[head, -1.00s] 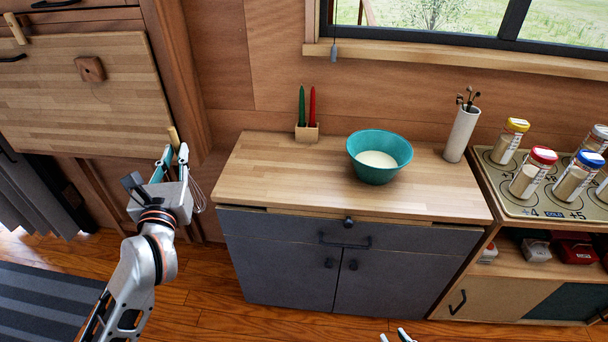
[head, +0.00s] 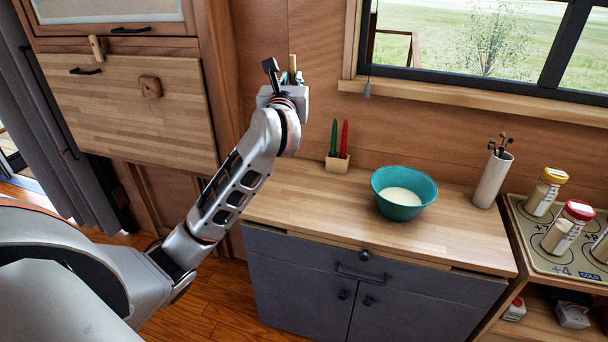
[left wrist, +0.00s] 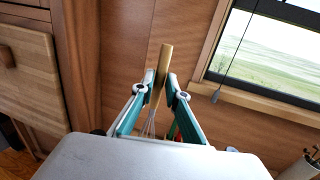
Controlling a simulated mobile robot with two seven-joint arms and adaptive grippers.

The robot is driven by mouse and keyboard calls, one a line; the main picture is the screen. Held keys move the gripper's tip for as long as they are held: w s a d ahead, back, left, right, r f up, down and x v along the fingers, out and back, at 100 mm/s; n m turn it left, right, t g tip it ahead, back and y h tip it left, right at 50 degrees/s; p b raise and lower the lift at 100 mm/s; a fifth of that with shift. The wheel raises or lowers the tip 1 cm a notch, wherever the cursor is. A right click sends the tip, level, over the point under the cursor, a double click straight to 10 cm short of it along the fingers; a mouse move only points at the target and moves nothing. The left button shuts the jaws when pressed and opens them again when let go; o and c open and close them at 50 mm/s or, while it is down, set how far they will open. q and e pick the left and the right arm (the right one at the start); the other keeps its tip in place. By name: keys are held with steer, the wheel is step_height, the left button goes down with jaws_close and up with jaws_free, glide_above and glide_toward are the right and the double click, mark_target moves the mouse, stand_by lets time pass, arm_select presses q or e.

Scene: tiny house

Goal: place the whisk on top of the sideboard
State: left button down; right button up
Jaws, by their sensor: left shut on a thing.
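My left gripper (head: 291,80) is raised over the back left part of the sideboard (head: 290,205), near the wooden wall. It is shut on the whisk. The whisk's wooden handle (left wrist: 163,62) sticks up between the two fingers in the left wrist view, and its thin wires show below them. In the head view only the handle's top (head: 292,63) shows; the wires are hidden behind my gripper. In the left wrist view the gripper (left wrist: 158,92) also shows, with teal finger pads. The sideboard has a light wood top and grey doors. My right gripper is not in view.
A teal bowl (head: 411,210) with white contents stands mid-top. A wooden holder (head: 337,164) with a green and a red candle stands at the back. A white cylinder (head: 491,180) stands at the right. The front left top is clear.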

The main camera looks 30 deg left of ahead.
arm_select(q)
step_height(320, 180, down, 18)
steer(key=b, duration=0.2)
steer(key=shift+f, duration=0.2)
steer(key=shift+b, duration=0.3)
steer(key=shift+f, duration=0.2)
steer(key=c, duration=2)
jaws_free()
steer(key=shift+r, duration=0.1)
